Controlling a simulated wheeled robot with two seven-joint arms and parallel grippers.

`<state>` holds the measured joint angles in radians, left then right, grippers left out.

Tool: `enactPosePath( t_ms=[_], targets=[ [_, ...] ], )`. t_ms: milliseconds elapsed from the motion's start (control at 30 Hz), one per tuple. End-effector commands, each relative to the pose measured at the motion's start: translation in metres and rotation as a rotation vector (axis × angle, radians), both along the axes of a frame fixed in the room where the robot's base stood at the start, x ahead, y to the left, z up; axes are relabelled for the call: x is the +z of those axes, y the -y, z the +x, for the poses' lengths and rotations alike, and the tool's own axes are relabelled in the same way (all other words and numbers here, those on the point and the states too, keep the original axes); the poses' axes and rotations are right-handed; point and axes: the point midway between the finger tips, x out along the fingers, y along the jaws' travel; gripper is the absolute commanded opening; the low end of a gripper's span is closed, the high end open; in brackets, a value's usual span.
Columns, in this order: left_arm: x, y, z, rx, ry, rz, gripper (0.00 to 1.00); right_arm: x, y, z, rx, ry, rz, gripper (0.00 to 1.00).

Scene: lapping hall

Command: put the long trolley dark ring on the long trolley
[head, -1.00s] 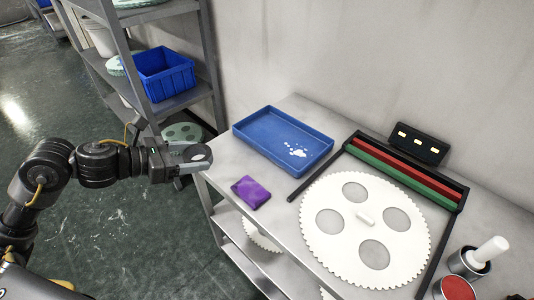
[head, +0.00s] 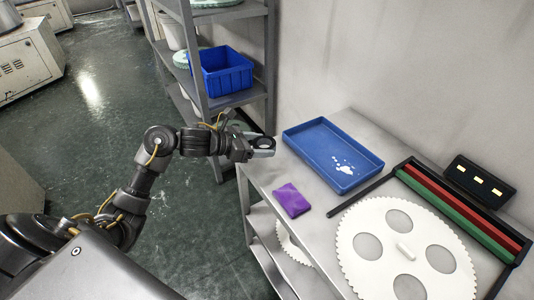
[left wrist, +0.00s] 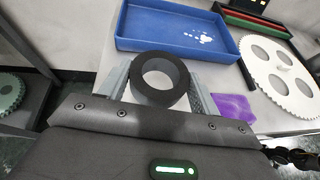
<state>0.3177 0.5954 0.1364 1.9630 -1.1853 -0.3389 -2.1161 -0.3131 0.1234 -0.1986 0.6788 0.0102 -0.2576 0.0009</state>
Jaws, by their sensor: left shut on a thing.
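A dark ring (left wrist: 160,80) shows close up in the left wrist view, between the two light fingers of my left gripper (left wrist: 158,90). That gripper is shut on it. In the head view my left gripper (head: 258,146) holds the ring (head: 263,142) near the left end of a grey metal table (head: 262,179) with shelves below. I see no wheels on this table, and I cannot tell whether it is the long trolley. No other trolley shows clearly. My right gripper is not in view.
On the table are a blue tray (head: 378,163), a purple cloth (head: 291,201), a large white toothed disc (head: 379,215) and a black frame with red and green bars (head: 462,197). A grey rack (head: 199,62) with a blue bin (head: 224,75) stands behind. Open floor lies left.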

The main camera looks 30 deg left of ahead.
Motion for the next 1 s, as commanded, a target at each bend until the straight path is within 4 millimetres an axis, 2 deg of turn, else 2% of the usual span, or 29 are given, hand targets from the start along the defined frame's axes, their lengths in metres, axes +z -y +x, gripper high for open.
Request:
enactPosePath(
  t_ms=[33, 200, 433, 700, 1000],
  targets=[
    [-0.007, 0.001, 0.008, 0.003, 0.0, -0.007, 0.35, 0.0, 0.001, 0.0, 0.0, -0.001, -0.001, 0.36],
    [-0.022, 0.002, 0.02, 0.003, 0.003, -0.002, 0.35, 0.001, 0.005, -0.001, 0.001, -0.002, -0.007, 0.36],
    [-0.028, 0.003, 0.025, 0.002, 0.002, -0.002, 0.35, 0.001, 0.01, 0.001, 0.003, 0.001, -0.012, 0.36],
    [-0.059, 0.004, 0.027, 0.003, 0.002, -0.003, 0.35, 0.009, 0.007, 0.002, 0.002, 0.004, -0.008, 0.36],
    [-0.062, 0.003, 0.027, 0.002, 0.005, 0.001, 0.35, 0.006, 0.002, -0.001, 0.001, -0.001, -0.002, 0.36]
  ],
)
